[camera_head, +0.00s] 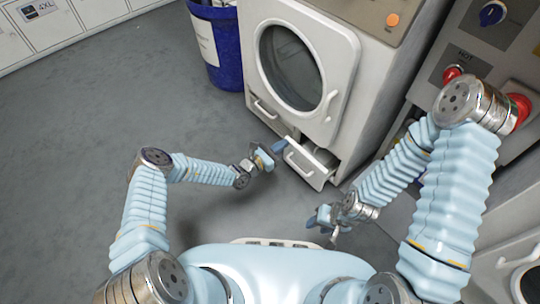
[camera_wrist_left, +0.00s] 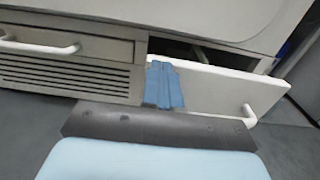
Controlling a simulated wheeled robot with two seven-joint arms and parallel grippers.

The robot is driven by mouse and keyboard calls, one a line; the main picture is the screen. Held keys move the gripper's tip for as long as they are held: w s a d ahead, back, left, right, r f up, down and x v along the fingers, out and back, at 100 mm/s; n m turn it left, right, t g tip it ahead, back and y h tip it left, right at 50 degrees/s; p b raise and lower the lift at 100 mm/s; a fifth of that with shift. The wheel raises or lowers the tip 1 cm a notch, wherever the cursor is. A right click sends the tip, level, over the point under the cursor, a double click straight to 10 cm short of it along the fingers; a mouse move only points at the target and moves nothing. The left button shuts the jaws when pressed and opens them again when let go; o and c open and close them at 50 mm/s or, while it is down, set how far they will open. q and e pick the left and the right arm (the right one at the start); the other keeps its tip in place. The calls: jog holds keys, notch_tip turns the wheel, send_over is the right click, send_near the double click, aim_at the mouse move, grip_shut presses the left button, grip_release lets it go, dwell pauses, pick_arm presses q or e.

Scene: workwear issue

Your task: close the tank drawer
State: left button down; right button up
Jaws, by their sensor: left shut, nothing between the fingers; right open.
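The tank drawer (camera_head: 308,166) is at the bottom right of the white machine and stands partly pulled out, its open top showing behind the front. Its white front (camera_wrist_left: 215,90) and the bar handle near its right end also show in the left wrist view. My left gripper (camera_head: 276,148) is shut and empty at the left end of the drawer front. Its blue fingers (camera_wrist_left: 163,85) overlap that end in the left wrist view; I cannot tell whether they touch it. My right gripper (camera_head: 323,219) is open and empty, below and to the right of the drawer.
The machine (camera_head: 345,65) has a round glass door (camera_head: 291,68) above the drawers. A shut compartment (camera_wrist_left: 95,45) with a handle is left of the tank drawer. A blue bin (camera_head: 218,45) stands to the left. A control panel with red knobs is at right. The grey floor at left is clear.

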aim_at(289, 138)
pick_arm(q)
jog(key=shift+b+x, duration=0.5)
jog(key=shift+x, duration=1.6)
